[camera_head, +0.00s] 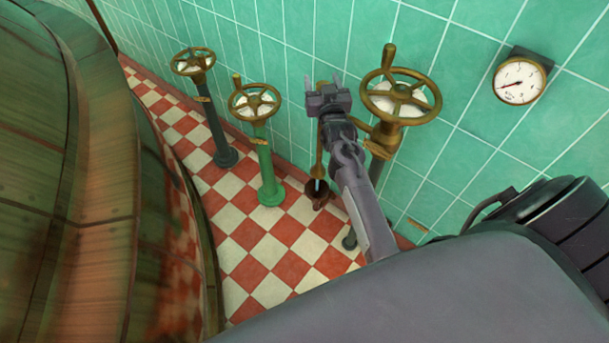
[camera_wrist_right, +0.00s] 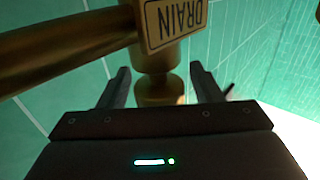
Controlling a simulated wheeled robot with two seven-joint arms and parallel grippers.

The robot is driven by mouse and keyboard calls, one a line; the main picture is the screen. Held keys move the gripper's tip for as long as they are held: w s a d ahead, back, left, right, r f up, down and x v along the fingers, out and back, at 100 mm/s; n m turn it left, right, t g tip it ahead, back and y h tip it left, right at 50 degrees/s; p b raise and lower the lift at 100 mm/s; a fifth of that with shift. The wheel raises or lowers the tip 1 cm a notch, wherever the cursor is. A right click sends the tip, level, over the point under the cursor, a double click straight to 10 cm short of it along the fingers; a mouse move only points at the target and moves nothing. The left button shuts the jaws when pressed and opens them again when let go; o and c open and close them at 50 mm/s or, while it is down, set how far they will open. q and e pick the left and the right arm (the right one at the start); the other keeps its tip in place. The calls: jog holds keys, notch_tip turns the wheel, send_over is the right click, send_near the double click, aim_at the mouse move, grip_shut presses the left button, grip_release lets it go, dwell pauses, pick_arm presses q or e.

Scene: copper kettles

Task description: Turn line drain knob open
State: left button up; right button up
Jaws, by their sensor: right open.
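In the right wrist view a plate reading DRAIN (camera_wrist_right: 176,22) appears upside down on a brass bar (camera_wrist_right: 70,45). A rounded brass stem (camera_wrist_right: 158,88) below the plate shows between the fingers of my right gripper (camera_wrist_right: 159,72). The fingers are apart, with visible gaps beside the stem. In the head view my right gripper (camera_head: 323,86) is open, just left of the large brass handwheel (camera_head: 400,92). A thin brass post (camera_head: 319,158) shows below it, and the gripper hides what is behind. My left gripper is out of view.
Two more brass handwheels stand left, on a green column (camera_head: 267,165) and a dark column (camera_head: 217,135). A gauge (camera_head: 520,82) hangs on the green tiled wall (camera_head: 460,60). A big copper vessel (camera_head: 90,190) fills the left. Checkered floor (camera_head: 265,238) lies open between.

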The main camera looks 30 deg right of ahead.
jog(key=v, duration=0.8)
jog(key=s+a+f+n+g+y+p, duration=0.1)
jog(key=a+f, duration=0.3)
jog(key=f, duration=0.4)
jog(key=s+a+f+n+g+y+p, duration=0.1)
jog(key=s+a+f+g+y, duration=0.1)
jog(key=f, duration=0.5)
jog(key=s+a+f+n+g+y+p, duration=0.1)
jog(key=s+a+f+g+y, duration=0.1)
jog(key=s+a+f, duration=0.3)
notch_tip(320, 180, down, 4)
jog(key=shift+a+r+g, duration=0.15)
jog(key=shift+a+g, duration=0.15)
jog(key=shift+g, duration=0.4)
jog(key=shift+s, duration=0.1)
